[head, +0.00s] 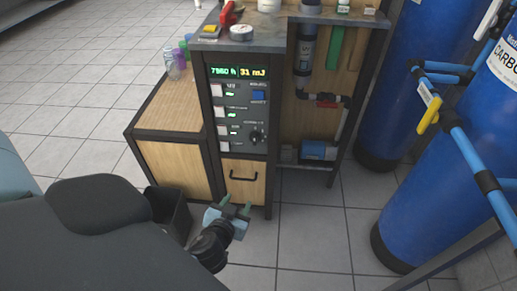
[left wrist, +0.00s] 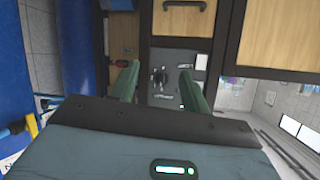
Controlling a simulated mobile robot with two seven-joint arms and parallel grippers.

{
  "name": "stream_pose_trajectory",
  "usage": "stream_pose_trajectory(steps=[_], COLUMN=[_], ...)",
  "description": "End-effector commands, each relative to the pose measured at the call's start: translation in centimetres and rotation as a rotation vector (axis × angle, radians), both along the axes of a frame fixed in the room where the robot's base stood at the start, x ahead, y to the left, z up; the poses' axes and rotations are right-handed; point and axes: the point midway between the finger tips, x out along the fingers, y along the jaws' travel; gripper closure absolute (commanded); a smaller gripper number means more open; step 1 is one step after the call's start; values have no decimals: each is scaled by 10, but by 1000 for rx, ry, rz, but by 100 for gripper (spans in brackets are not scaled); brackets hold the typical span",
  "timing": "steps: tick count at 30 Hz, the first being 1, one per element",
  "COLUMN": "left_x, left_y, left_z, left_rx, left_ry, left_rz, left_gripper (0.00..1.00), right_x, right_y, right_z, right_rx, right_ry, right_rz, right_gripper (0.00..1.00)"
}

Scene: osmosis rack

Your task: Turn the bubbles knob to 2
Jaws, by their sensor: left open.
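The bubbles knob appears to be the dark round knob (head: 257,136) at the lower right of the grey control panel (head: 238,127); its label is too small to read. In the left wrist view the knob (left wrist: 159,78) shows between my left gripper's fingers, beyond their tips and apart from them. My left gripper (head: 236,206) is open and empty, with two green fingers, in front of the drawer and below the panel in the head view. It also shows in the left wrist view (left wrist: 158,75). My right gripper is in neither view.
A drawer with a black handle (head: 243,177) is below the panel. A dark bin (head: 170,212) stands left of my gripper. Blue tanks (head: 445,170) stand at the right.

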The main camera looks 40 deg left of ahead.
Motion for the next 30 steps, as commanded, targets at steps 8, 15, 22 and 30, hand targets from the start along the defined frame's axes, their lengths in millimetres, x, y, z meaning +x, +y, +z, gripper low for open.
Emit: stream_pose_trajectory(steps=[8, 15, 22, 30], left_x=[94, 123, 127, 152], left_y=[34, 45, 46, 62], left_z=[16, 36, 41, 42], left_rx=[36, 41, 43, 44], left_ry=[-294, -425, -440, -440], left_rz=[151, 204, 208, 207], left_gripper=[53, 53, 53, 53], right_x=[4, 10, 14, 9], right_y=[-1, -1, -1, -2], right_z=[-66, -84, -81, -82], right_rx=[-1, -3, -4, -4], right_ry=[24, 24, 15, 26], right_rz=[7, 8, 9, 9], right_gripper=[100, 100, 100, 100])
